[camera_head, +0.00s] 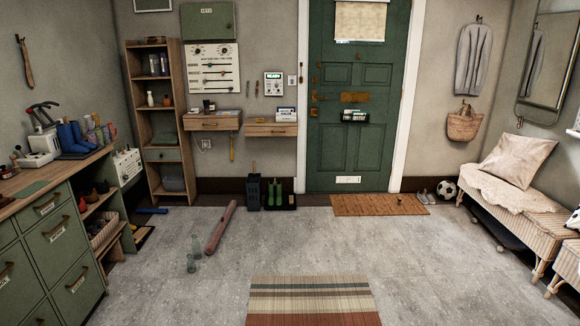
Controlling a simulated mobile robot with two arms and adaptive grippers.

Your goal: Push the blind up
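A cream blind (360,20) hangs over the upper part of the green door (345,135) on the far wall. The blind's lower edge is visible; its top is cut off by the upper edge of the head view. The door looks shut, with brass hardware on its left side and a brass plate in the middle. Neither of my grippers shows in the head view.
A striped rug (310,300) lies in front, and a brown doormat (378,205) lies before the door. A reddish roll (220,228) and glass bottles (195,250) are on the floor left of centre. Cabinets stand left, a wicker bench (515,205) right. The middle floor is mostly clear.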

